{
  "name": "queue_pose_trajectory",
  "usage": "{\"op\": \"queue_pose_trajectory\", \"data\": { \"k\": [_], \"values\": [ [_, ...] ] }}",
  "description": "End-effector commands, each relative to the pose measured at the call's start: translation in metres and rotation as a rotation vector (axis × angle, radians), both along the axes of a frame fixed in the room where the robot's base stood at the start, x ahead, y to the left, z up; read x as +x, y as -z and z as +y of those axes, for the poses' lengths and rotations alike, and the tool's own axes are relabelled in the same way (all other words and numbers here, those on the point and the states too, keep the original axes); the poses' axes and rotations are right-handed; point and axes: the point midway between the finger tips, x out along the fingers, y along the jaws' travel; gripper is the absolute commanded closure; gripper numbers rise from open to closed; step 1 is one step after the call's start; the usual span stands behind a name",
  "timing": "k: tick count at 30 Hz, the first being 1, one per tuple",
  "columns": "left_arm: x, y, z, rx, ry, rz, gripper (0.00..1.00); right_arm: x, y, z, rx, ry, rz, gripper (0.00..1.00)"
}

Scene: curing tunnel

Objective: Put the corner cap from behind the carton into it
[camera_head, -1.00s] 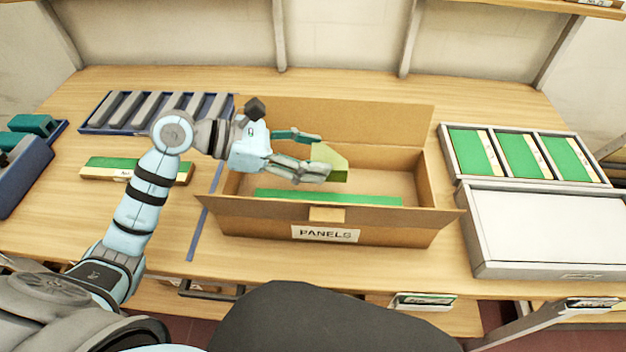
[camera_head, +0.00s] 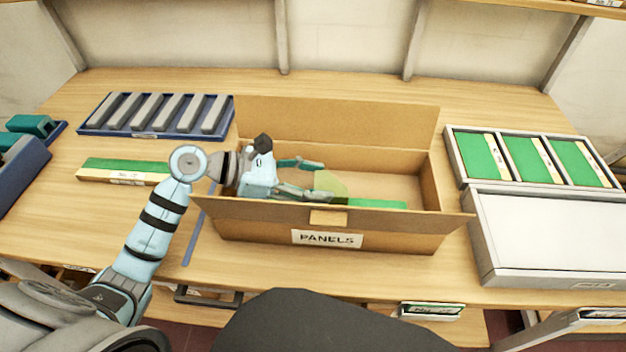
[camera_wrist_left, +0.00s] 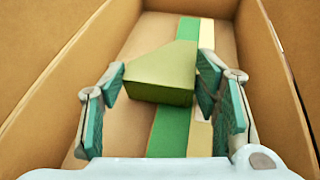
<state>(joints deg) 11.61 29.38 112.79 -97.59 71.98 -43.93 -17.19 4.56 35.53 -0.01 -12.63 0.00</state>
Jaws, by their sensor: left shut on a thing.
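The open cardboard carton (camera_head: 262,223), labelled PANELS, stands in the middle of the bench. My left gripper (camera_head: 322,180) is down inside it, shut on the olive-green corner cap (camera_head: 332,184). In the left wrist view the cap (camera_wrist_left: 163,72) sits between the teal-padded fingers (camera_wrist_left: 160,85), above a green panel with a cream edge (camera_wrist_left: 170,130) on the carton floor. The panel also shows in the head view (camera_head: 375,204) along the carton's front wall. I cannot tell whether the cap touches the panel or floor. My right gripper is not in view.
A blue tray of grey bars (camera_head: 150,132) stands at the back left, with a green panel (camera_head: 125,172) in front of it. A rack of green panels (camera_head: 530,160) and a white box (camera_head: 560,235) stand right of the carton. Carton walls surround the left gripper closely.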

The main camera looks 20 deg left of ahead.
Motion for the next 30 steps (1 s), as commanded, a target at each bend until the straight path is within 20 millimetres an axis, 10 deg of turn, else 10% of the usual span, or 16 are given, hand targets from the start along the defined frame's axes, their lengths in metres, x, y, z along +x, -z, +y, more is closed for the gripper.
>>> {"op": "queue_pose_trajectory", "data": {
  "k": [4, 5, 8, 23, 30],
  "values": [
    [0.0, 0.002, 0.0, 0.0, 0.0, 0.0, 0.64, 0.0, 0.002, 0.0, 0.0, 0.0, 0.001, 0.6],
    [0.0, 0.001, 0.0, 0.0, 0.0, 0.0, 0.39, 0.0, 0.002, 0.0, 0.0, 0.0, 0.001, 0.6],
    [0.0, 0.001, 0.0, 0.0, 0.0, 0.0, 0.23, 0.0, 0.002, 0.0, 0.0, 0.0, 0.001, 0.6],
    [0.0, -0.017, 0.0, 0.0, 0.0, 0.001, 0.23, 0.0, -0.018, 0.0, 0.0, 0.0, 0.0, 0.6],
    [-0.025, -0.03, 0.049, 0.01, -0.001, 0.004, 0.23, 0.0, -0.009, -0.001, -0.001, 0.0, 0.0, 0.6]
  ]
}}
